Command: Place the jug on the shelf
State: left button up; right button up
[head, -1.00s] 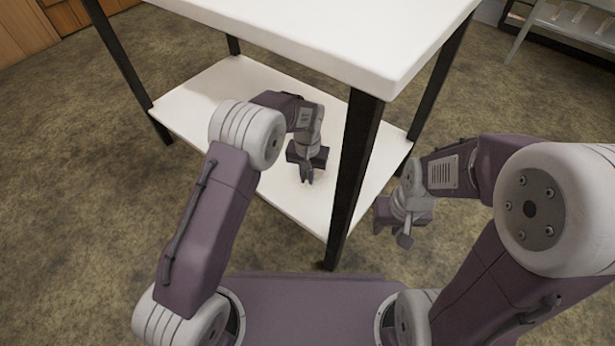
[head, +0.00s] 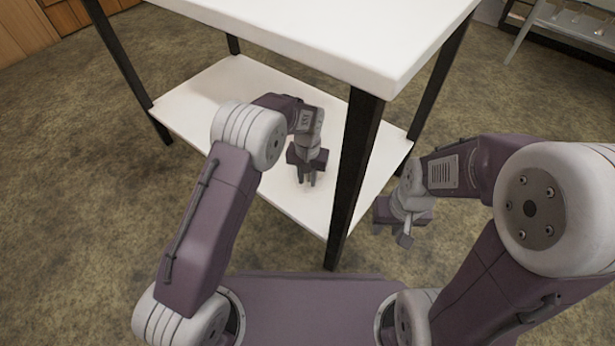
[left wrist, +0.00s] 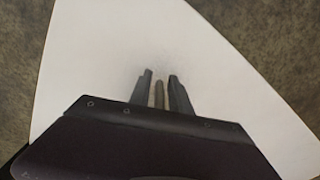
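No jug can be made out in any view. The shelf (head: 205,112) is the white lower board of a table with dark legs. My left gripper (head: 307,180) points down over the shelf, under the table top; whether it touches the board is unclear. In the left wrist view its dark fingers (left wrist: 160,90) stand apart over the white board, with thin grey-brown strips between them that I cannot identify. My right gripper (head: 404,238) hangs outside the shelf, right of the near leg; its finger gap cannot be made out.
The white table top (head: 330,35) overhangs the shelf. The near dark leg (head: 354,170) stands between my two grippers. A metal rack (head: 570,25) is at the back right. Much of the visible shelf is bare, and the floor (head: 75,150) on the left is clear.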

pick_arm(q)
jog(key=shift+o, duration=0.4)
notch_tip(320, 180, up, 8)
jog(key=p, duration=0.6)
jog(key=shift+f, duration=0.25)
